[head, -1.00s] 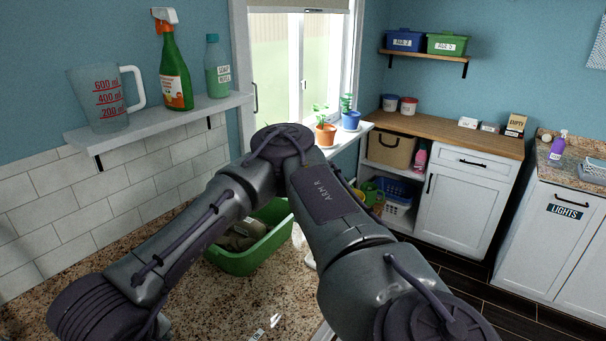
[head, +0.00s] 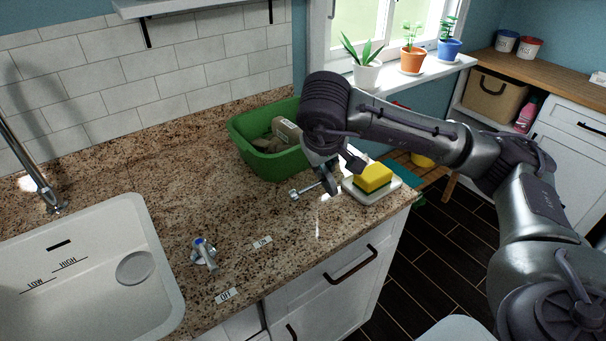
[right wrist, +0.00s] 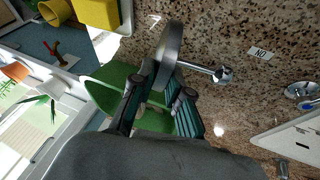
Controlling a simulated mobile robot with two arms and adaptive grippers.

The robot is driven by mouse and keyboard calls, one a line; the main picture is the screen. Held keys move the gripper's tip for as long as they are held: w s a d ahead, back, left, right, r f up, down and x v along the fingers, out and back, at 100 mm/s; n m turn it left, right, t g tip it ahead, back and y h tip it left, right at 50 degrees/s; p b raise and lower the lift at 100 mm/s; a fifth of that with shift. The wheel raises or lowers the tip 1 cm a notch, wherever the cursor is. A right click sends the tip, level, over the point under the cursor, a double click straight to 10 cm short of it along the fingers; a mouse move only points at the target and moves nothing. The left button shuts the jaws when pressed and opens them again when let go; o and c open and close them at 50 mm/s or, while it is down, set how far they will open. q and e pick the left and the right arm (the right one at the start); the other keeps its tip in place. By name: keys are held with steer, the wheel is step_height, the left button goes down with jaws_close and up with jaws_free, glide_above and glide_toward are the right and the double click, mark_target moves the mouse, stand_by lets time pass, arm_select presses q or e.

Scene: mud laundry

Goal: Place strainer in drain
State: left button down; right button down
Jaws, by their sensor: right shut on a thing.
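My right gripper (head: 326,184) is over the counter, shut on the metal strainer (right wrist: 172,50). In the right wrist view the strainer is a grey disc seen nearly edge-on, its rim between the fingers (right wrist: 160,82), with a thin stem ending in a knob. In the head view its stem and knob (head: 296,194) point left, and the arm hides part of the rest. The white sink (head: 60,300) is at the lower left. A round grey patch (head: 135,268) shows in it; I cannot tell whether this is the drain. My left gripper is out of view.
A green tub (head: 240,135) stands behind my right gripper. A yellow sponge (head: 373,178) on a white dish (head: 385,192) is close to its right. A blue-topped tap handle (head: 204,252) and faucet (head: 22,155) stand by the sink. Counter between sink and gripper is mostly clear.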

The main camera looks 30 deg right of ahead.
steer(key=d+r, duration=0.1)
steer(key=d, duration=0.3)
steer(key=w+f+p, duration=0.1)
steer(key=w+f, duration=0.2)
steer(key=w, duration=0.1)
steer(key=w+a+f+p, duration=0.1)
steer(key=w+f+p, duration=0.1)
steer(key=w+f, duration=0.1)
steer(key=w+f+p, duration=0.2)
steer(key=w+f, duration=0.2)
steer(key=w, duration=0.1)
steer(key=shift+a, duration=0.3)
steer(key=shift+f, duration=0.2)
steer(key=shift+f, duration=0.1)
steer(key=shift+f, duration=0.1)
steer(key=c, duration=1.1)
jaws_free()
steer(key=shift+c, duration=0.2)
